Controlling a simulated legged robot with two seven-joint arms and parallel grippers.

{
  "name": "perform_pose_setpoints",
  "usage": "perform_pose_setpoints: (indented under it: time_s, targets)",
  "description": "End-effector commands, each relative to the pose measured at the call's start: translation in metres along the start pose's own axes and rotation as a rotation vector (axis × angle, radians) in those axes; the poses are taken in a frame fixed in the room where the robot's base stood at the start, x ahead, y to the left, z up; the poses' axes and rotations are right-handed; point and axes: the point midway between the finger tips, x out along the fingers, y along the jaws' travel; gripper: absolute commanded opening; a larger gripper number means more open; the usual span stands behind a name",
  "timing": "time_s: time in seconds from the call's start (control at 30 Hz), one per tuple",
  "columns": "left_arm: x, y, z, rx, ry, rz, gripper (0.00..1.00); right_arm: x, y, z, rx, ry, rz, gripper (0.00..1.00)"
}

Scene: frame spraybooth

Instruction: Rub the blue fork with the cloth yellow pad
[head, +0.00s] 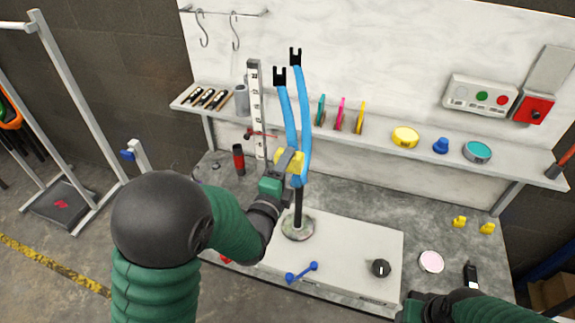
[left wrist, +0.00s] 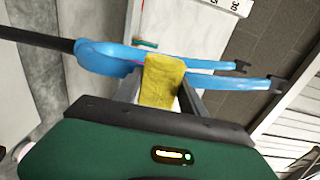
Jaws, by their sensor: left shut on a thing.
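The blue fork (head: 305,125) stands upright, its two legs pointing up with black tips, on a black post with a round base. My left gripper (head: 287,165) is shut on the yellow cloth pad (head: 293,158), in front of the fork's lower legs. In the left wrist view the pad (left wrist: 161,78) sits between the fingers and overlaps the blue fork (left wrist: 105,58) near where its legs part. It looks to be against the fork, but firm contact cannot be told. My right gripper (head: 412,308) shows only partly at the bottom edge; its fingers are not clear.
The fork's base (head: 298,228) stands on a pale board (head: 350,240) on the grey bench. A blue two-ended tool (head: 302,272) and a black knob (head: 380,268) are in front. A shelf (head: 380,138) with tape rolls and tools runs behind. A white ruler (head: 256,110) stands left of the fork.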

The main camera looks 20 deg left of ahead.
Motion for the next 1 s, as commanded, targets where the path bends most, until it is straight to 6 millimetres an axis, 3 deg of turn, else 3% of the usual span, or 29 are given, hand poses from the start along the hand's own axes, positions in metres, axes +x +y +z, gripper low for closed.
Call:
perform_pose_setpoints:
  time_s: [0.03, 0.23, 0.53, 0.87, 1.0]
  targets:
    - [0.001, 0.012, 0.0, 0.0, 0.0, 0.001, 0.17, 0.011, 0.0, 0.003, 0.0, 0.0, 0.0, 0.49]
    - [0.001, 0.017, 0.0, 0.0, 0.0, 0.002, 0.17, 0.016, 0.0, 0.004, 0.0, 0.0, 0.0, 0.49]
    - [0.0, 0.049, 0.001, 0.001, -0.001, 0.002, 0.17, 0.048, 0.0, 0.011, 0.0, 0.0, 0.0, 0.49]
    - [-0.001, 0.048, 0.001, 0.0, -0.001, 0.001, 0.17, 0.047, 0.0, 0.011, 0.0, 0.0, 0.0, 0.49]
    - [-0.013, 0.048, 0.001, 0.0, 0.0, 0.001, 0.17, 0.049, 0.0, 0.011, 0.0, 0.0, 0.0, 0.49]
